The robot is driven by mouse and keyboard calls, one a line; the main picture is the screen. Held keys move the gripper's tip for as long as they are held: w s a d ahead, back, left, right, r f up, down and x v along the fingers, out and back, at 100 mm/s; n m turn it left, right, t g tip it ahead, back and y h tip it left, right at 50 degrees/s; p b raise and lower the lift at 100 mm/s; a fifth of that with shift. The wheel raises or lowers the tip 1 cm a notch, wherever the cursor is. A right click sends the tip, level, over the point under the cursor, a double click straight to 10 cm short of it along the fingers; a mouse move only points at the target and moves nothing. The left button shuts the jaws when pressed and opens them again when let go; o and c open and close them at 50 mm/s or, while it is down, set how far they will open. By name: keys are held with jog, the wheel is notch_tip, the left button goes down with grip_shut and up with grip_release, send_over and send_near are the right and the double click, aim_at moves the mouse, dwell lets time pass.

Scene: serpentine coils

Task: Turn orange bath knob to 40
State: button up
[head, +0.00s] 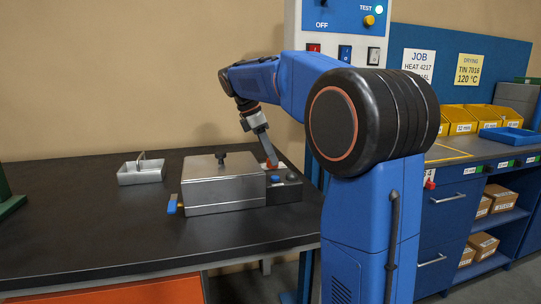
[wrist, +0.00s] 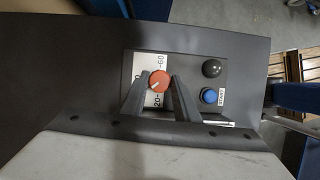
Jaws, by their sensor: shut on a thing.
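The orange knob (wrist: 159,80) sits on the dark control panel of the metal bath, on a white dial plate (wrist: 155,98) with numbers such as 20 and 60. A pale pointer line shows on the knob; I cannot tell its exact reading. My gripper (wrist: 160,84) is shut on the knob, one finger on each side of it. In the head view my gripper (head: 270,160) points down at the panel at the right end of the bath (head: 222,185). The knob shows there only as a small orange-red patch, partly hidden.
A blue button (wrist: 208,95) and a dark round knob (wrist: 212,68) sit right of the orange knob. A small metal tray (head: 142,177) stands left of the bath. A blue-handled tap (head: 172,204) sticks out at the bath's front left. The front of the bench is clear.

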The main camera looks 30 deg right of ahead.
jog(key=m, duration=0.2)
jog(key=m+g+y, duration=0.1)
jog(key=m, duration=0.1)
jog(key=shift+w+d+m+g, duration=0.1)
jog(key=shift+w+m+g, duration=0.1)
jog(key=shift+m+g, duration=0.1)
jog(key=shift+m+g+y, duration=0.4)
jog(key=shift+m+y, duration=0.1)
jog(key=shift+m, duration=1.4)
jog(key=o, duration=1)
jog(key=shift+o, duration=0.2)
